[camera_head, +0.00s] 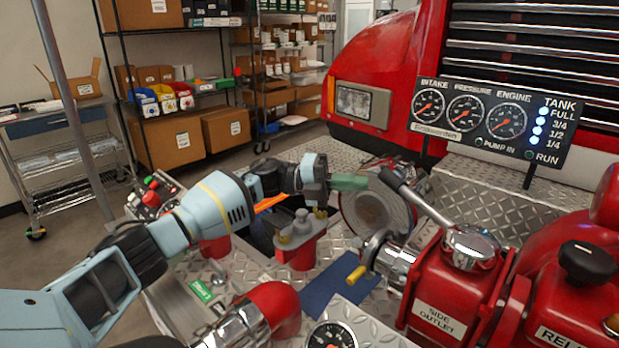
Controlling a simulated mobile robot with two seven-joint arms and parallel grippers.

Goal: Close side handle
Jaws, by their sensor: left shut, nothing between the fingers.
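The side handle (420,204) is a metal lever with a dark grip. It slants up and left from a chrome cap (470,246) on the red side outlet housing (437,290), which carries a "SIDE OUTLET" label. My left gripper (350,182) reaches in from the left with green fingertips pressed together and nothing between them. Its tips are just left of the handle's free end in the picture; I cannot tell whether they touch. The right gripper is out of view.
A gauge panel (490,122) stands behind the handle. A round metal outlet (378,208) lies below the fingertips. A red fitting with yellow knobs (298,242) stands under my left wrist. A red relief housing (565,300) is at right. Shelves with boxes (170,138) are far back.

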